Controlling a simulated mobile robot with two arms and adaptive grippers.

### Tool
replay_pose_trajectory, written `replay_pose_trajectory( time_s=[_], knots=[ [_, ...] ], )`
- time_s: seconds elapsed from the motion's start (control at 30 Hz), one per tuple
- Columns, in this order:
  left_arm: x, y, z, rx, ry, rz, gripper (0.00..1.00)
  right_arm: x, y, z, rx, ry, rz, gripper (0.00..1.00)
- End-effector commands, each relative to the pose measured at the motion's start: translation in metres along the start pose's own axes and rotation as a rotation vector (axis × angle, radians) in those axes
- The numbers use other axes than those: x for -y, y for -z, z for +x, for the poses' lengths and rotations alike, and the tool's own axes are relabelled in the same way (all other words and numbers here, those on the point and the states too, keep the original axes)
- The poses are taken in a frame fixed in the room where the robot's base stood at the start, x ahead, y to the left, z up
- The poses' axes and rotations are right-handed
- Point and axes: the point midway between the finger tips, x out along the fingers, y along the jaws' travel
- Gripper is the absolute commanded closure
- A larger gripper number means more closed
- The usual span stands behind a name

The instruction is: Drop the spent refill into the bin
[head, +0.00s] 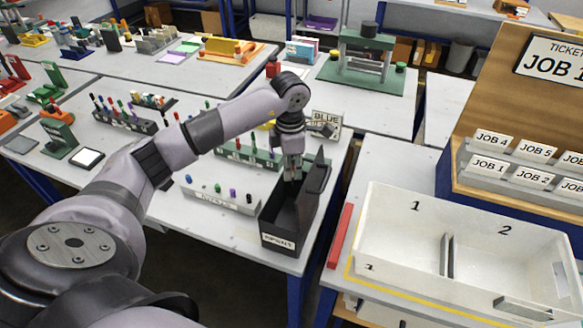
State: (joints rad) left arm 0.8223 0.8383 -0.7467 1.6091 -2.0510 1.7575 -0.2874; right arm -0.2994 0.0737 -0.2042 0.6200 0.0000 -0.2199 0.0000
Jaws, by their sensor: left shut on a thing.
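The dark bin (276,224) stands at the near right edge of the middle table, with a white label on its front that seems to read SPENT. A tall dark flap or panel (317,178) rises at its right side, and the bin looks open at the top. My left gripper (292,174) points down over the bin's opening and is shut on the spent refill. The refill is too small and dark to make out between the fingers. My right gripper is out of view.
A labelled rack (223,200) with several coloured pieces stands left of the bin. A white tray (400,268) with compartments 1 and 2 is to the right, across a gap.

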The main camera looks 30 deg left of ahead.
Motion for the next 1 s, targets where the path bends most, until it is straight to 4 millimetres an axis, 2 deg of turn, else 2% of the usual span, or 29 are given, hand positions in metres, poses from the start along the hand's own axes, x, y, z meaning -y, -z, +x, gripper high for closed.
replay_pose_trajectory(
  time_s=[0.2, 0.5, 0.7, 0.97, 1.0],
  knots=[
    [0.0, 0.001, 0.025, -0.002, 0.001, -0.001, 1.0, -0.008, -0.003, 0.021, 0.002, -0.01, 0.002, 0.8],
    [0.001, 0.002, 0.059, -0.001, 0.0, -0.001, 1.0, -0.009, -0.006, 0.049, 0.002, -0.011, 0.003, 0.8],
    [0.001, 0.002, 0.068, -0.002, 0.0, -0.001, 1.0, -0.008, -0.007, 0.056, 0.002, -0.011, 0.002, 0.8],
    [0.001, 0.002, 0.067, -0.002, 0.001, -0.001, 1.0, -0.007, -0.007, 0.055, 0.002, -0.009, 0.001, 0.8],
    [0.001, 0.002, 0.067, -0.002, 0.001, -0.001, 0.85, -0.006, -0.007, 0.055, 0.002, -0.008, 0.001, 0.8]
  ],
)
